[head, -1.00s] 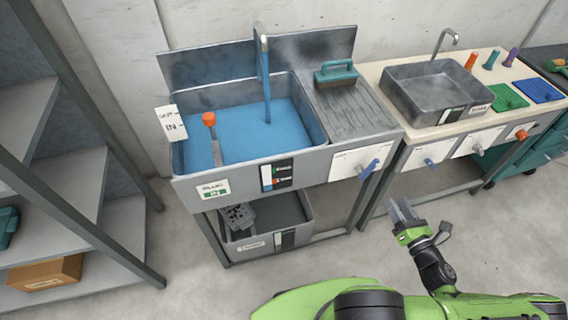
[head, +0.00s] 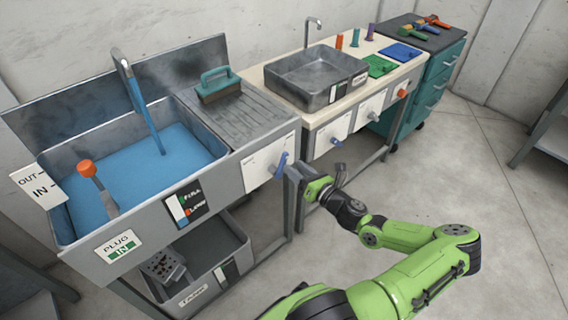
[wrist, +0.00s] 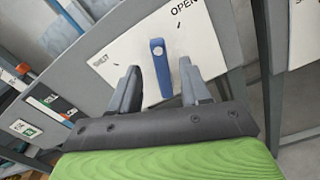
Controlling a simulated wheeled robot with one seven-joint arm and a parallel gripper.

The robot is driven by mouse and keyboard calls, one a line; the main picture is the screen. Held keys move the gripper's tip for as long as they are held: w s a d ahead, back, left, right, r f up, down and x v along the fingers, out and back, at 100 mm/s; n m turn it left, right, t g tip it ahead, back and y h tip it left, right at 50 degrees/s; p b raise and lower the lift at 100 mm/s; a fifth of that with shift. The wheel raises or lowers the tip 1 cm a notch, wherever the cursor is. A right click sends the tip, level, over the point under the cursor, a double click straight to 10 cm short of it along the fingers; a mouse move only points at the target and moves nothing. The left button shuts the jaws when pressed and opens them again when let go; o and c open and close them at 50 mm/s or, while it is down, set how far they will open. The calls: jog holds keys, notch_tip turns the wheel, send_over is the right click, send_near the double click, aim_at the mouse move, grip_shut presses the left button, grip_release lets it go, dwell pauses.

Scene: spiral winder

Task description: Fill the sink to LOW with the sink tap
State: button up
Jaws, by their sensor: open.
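The large grey sink (head: 225,170) on the left holds blue water (head: 160,165). A blue stream (head: 145,110) runs into it from the sink tap (head: 122,65). The gauge (head: 184,206) on its front carries a FULL mark and a lower mark; its exact reading is too small to tell. The plug sign (head: 118,246) reads IN. A blue lever (head: 280,166) sits on a white plate on the sink's front. My gripper (head: 292,172) is open beside the lever. In the wrist view the lever (wrist: 160,68) appears between my open fingers (wrist: 160,82), touching neither visibly.
An orange-knobbed plug handle (head: 86,168) stands in the sink. A teal brush (head: 217,84) lies on the drainboard. A second basin (head: 315,78) with its own levers (head: 336,142) stands to the right. A lower bin (head: 200,262) is under the sink. Floor is open at right.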

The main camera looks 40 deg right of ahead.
aim_at(286, 161)
jog(key=w+b, duration=0.1)
jog(key=w, duration=0.5)
jog(key=shift+a, duration=0.15)
grip_shut()
